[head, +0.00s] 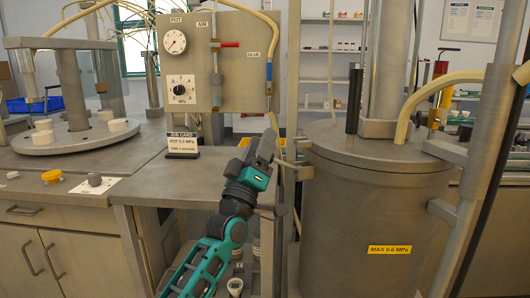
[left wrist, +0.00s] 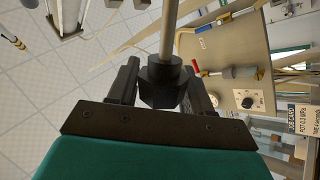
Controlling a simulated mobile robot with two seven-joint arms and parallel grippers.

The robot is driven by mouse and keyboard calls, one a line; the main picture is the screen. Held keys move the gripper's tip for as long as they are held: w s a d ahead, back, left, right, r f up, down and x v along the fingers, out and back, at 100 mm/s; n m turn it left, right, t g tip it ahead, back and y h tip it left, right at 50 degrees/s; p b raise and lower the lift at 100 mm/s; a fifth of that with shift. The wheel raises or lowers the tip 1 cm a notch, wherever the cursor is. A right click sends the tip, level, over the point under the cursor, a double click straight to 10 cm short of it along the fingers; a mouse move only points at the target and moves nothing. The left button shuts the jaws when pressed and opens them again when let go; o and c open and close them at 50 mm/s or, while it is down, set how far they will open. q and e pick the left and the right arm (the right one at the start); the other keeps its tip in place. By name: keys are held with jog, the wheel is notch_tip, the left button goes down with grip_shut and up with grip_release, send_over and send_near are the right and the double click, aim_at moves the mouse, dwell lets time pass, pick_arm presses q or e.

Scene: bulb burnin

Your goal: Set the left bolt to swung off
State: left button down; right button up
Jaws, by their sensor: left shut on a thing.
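The large grey metal pot (head: 340,235) stands right of centre in the head view, with its lid (head: 335,143) on. My left gripper (head: 270,146) is at the pot's left side, by the metal lug (head: 297,164) near the lid rim. In the left wrist view my left gripper (left wrist: 163,92) is shut on the dark six-sided nut (left wrist: 160,72) of the left bolt. The bolt's grey shank (left wrist: 169,28) runs up out of the picture from it. In the head view the gripper mostly hides this bolt, and I cannot tell its tilt there. My right gripper is not in view.
A grey panel (head: 225,92) with a gauge, dial and red-handled valve stands behind my arm. A card (head: 183,143) stands on the bench (head: 150,180) at left. A pale hose (head: 430,95) and a slanted post (head: 465,215) are at the pot's right.

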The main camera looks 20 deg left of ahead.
pick_arm(q)
jog(key=f, duration=0.1)
jog(key=a+f, duration=0.1)
jog(key=f, duration=0.1)
jog(key=s+a+f+b, duration=0.1)
jog(key=shift+f, duration=0.4)
jog(key=c, duration=1.4)
grip_release()
jog(key=shift+d, duration=0.15)
jog(key=shift+c, duration=0.2)
jog(key=o, duration=0.9)
jog(key=shift+r, duration=0.1)
jog(key=shift+c, duration=0.2)
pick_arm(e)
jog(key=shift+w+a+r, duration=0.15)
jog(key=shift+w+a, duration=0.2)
pick_arm(q)
jog(key=p+v, duration=0.1)
jog(key=v, duration=1.2)
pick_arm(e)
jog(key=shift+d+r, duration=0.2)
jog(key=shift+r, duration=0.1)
